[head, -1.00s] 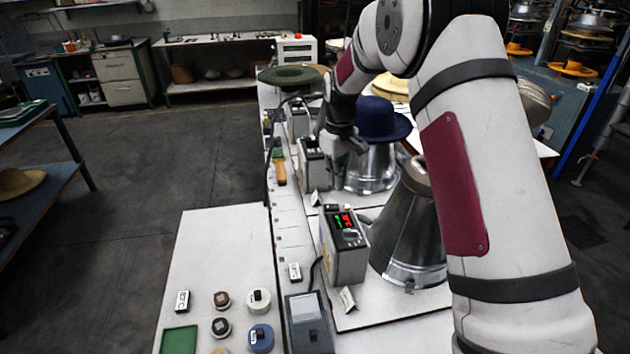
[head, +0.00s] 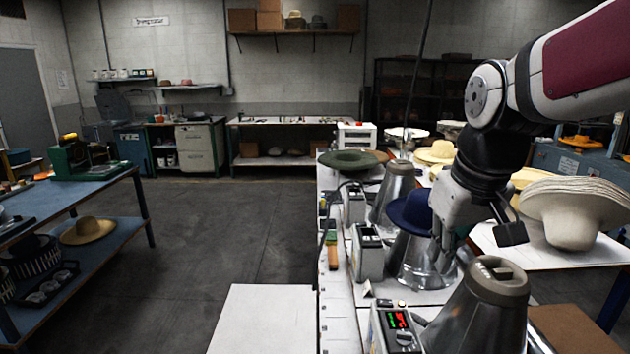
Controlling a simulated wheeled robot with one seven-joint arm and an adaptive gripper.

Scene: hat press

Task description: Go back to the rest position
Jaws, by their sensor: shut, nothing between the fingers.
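My gripper (head: 446,262) points down over the right-hand bench in the head view. Its fingers look shut and hold nothing. It hangs just to the right of the navy hat (head: 408,211), which sits on a metal cone (head: 415,268). From this view I cannot tell whether the fingers are clear of that cone. My arm comes in from the upper right and bends down at the wrist. A nearer bare metal cone (head: 482,315) stands in front of the gripper, below it in the picture.
A controller box with a red and green display (head: 397,335) stands left of the near cone. A stack of pale hats (head: 575,212) is on a table at right. A green hat (head: 347,160) lies farther back. A blue bench (head: 75,195) stands at left; the floor between is open.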

